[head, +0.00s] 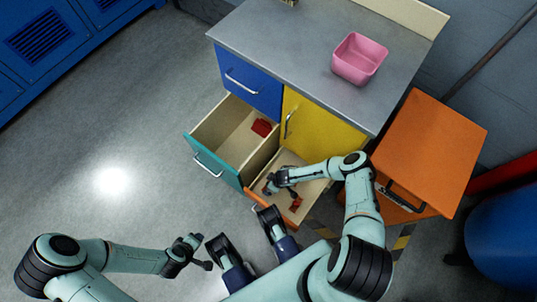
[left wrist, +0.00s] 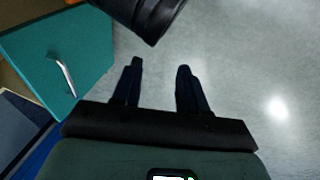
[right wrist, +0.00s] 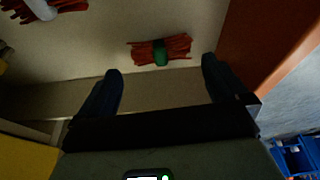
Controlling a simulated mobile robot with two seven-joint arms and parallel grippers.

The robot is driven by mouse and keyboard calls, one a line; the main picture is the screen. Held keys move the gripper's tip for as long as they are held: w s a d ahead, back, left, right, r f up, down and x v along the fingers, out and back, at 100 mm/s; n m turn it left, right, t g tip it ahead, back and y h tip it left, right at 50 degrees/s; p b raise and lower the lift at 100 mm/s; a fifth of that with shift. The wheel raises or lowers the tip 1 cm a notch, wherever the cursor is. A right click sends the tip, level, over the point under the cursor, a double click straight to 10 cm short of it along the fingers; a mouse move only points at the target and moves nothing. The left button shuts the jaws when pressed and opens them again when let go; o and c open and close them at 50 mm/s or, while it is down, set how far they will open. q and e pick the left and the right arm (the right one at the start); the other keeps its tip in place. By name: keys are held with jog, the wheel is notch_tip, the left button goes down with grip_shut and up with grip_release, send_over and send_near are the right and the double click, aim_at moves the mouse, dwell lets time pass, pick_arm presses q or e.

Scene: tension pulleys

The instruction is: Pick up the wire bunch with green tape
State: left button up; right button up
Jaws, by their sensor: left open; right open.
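The red wire bunch with green tape (right wrist: 161,51) lies on the floor of the lower, orange-fronted drawer. In the right wrist view it sits just beyond and between the fingertips. In the head view it is a small red shape (head: 296,204) near the drawer front. My right gripper (right wrist: 158,80) is open and empty, pointing down into this drawer. In the head view it is over the drawer (head: 270,188). My left gripper (left wrist: 158,65) is open and empty above the floor, left of my base in the head view (head: 205,248).
Another red wire bunch with white tape (right wrist: 42,8) lies in the same drawer. A red bunch (head: 262,127) lies in the open teal drawer (head: 208,160). A pink bin (head: 358,58) stands on the grey countertop (head: 290,45). An orange cabinet (head: 430,150) stands at the right.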

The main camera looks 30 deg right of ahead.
jog(key=b+x, duration=0.2)
jog(key=shift+w+a+f, duration=0.1)
jog(key=shift+f, duration=0.15)
jog(key=shift+b+x, duration=0.8)
jog(key=c, duration=0.7)
pick_arm(q)
jog(key=s+a+f+g, duration=0.1)
jog(key=s+f+g, duration=0.1)
jog(key=s+f, duration=0.3)
jog(key=shift+a+f+n, duration=0.25)
jog(key=shift+f+n, duration=0.05)
jog(key=shift+f, duration=0.45)
pick_arm(e)
jog(key=shift+r, duration=0.1)
